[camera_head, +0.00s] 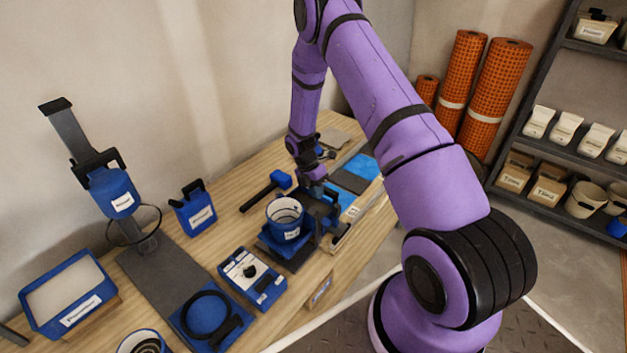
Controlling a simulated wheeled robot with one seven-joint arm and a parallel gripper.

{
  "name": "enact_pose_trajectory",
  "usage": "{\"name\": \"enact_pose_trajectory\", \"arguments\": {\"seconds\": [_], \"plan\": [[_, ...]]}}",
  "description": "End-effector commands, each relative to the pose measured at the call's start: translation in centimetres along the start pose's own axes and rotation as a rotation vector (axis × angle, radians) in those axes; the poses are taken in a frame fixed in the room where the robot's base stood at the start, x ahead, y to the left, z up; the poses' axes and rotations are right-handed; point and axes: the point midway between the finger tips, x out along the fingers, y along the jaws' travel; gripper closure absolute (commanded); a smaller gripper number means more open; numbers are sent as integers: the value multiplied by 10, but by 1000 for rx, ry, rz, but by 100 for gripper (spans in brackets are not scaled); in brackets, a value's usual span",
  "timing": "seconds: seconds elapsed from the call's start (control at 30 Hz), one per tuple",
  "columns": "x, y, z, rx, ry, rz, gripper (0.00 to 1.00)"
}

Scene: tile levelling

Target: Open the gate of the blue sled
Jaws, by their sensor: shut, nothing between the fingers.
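My gripper (316,187) is shut and empty, pointing down at the far part of the wooden workbench. It is small in this view and partly merges with the dark parts below it. A dark, blue-edged assembly (321,216), which seems to be the blue sled, sits just under the fingertips. I cannot tell whether the fingers touch it. Its gate cannot be made out clearly, so I cannot tell whether it is open or shut.
Dark and bright blue panels (357,172) lie beyond the sled. A blue-headed mallet (268,188) lies to its left. A blue box with a dial (252,277), a tall stand (117,192) and a tray (68,291) occupy the near bench. Shelves (565,130) stand at right.

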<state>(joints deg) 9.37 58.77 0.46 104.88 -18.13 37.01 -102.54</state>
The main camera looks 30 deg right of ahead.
Motion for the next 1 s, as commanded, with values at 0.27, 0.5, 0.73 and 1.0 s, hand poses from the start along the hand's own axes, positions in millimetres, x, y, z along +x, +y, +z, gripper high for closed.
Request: {"name": "enact_pose_trajectory", "arguments": {"seconds": [0.27,0.5,0.73,1.0], "plan": [[28,-23,-1,1,1,-1,100],[34,-36,0,0,0,0,100],[34,-37,0,0,0,0,100],[32,-34,2,2,1,17,100]]}}
